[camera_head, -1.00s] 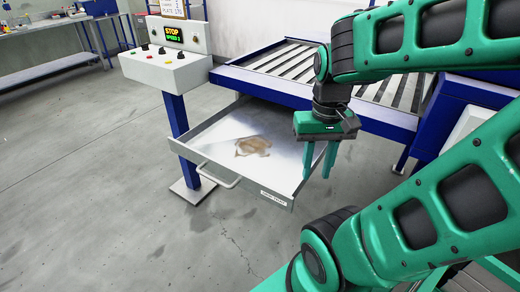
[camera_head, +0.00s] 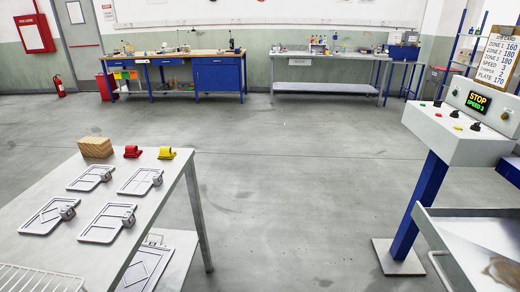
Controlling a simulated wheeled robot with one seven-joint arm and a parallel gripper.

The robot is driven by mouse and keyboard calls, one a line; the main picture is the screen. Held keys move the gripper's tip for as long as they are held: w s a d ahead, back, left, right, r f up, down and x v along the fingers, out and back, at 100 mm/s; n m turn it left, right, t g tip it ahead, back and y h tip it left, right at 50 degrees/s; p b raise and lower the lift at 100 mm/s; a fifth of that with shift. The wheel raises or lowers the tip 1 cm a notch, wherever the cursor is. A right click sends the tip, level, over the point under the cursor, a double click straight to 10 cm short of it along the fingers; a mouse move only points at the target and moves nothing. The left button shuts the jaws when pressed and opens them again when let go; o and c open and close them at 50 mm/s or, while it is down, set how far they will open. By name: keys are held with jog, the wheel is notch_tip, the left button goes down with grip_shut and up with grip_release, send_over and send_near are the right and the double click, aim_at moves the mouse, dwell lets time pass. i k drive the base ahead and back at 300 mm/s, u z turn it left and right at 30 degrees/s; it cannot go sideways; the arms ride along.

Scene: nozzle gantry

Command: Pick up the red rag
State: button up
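I cannot make out a red rag for certain. A small red object (camera_head: 132,151) lies at the far end of the grey table at the left, beside a similar yellow object (camera_head: 167,153); both look like hard moulded pieces rather than cloth. Small items on the back benches are too far off to tell apart. My gripper is out of view.
The grey table (camera_head: 155,190) also bears a wooden block (camera_head: 96,147) and several flat plates (camera_head: 90,178). A control console (camera_head: 461,133) and an open drip tray (camera_head: 446,262) stand at the right. Benches (camera_head: 218,75) line the back. The floor between is clear.

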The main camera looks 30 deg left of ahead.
aim_at(131, 151)
jog(key=u, duration=2)
jog(key=k, duration=0.6)
jog(key=z, duration=0.45)
jog(key=i, duration=2.3)
jog(key=u, duration=0.65)
